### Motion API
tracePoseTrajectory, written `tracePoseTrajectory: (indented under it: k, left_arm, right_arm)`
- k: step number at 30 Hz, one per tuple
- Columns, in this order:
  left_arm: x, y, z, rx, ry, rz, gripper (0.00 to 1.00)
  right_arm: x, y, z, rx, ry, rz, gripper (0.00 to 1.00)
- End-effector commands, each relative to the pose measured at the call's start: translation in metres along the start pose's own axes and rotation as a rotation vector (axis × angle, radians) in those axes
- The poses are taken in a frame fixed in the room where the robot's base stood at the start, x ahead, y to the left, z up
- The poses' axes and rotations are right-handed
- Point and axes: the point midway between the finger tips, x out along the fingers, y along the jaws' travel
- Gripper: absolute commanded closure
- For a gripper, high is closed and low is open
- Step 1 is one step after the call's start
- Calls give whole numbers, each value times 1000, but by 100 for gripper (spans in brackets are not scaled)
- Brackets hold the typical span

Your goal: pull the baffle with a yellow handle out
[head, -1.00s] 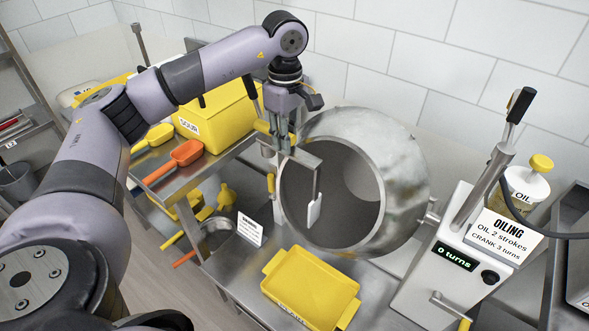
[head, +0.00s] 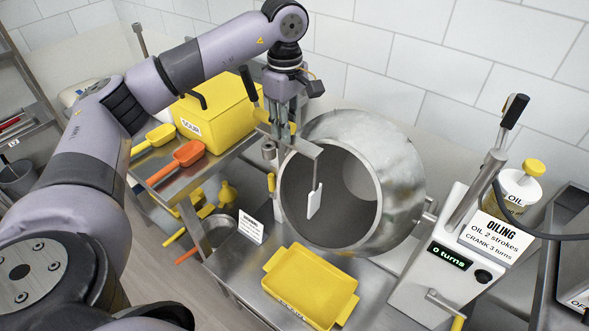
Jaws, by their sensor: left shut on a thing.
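The baffle (head: 315,201) is a thin metal bracket with a pale paddle at its lower end, hanging in front of the open mouth of the round metal drum (head: 406,170). My left gripper (head: 281,138) points down at the top of the bracket, beside the drum's upper left rim, and is shut on the baffle. A bit of yellow (head: 292,127) shows by the fingers; the rest of the handle is hidden by them. I cannot tell whether the paddle is inside the mouth or just before it. My right gripper is not in view.
A yellow tray (head: 311,286) stands below the drum. The oiling machine (head: 440,262) with its lever and crank is at the right. A yellow SOUR box (head: 224,116) and scoops (head: 189,153) stand on the left shelf. A small yellow handle (head: 271,183) is beside the drum mouth.

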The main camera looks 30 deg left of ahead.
Motion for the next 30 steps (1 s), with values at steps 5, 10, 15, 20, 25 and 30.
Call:
tracePoseTrajectory:
  k: [5,10,15,20,25,30]
  left_arm:
    - [-9,0,0,0,-1,2,100]
    - [-30,0,0,0,-1,2,100]
    - [-48,0,0,1,-1,0,100]
    - [-50,0,0,1,0,0,100]
    - [-49,0,0,0,0,0,100]
    - [-49,0,0,0,0,0,83]
  right_arm:
    - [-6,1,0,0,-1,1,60]
    - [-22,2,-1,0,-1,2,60]
    - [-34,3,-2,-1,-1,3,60]
    - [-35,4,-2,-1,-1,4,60]
    - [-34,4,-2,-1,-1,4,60]
    - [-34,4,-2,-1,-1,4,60]
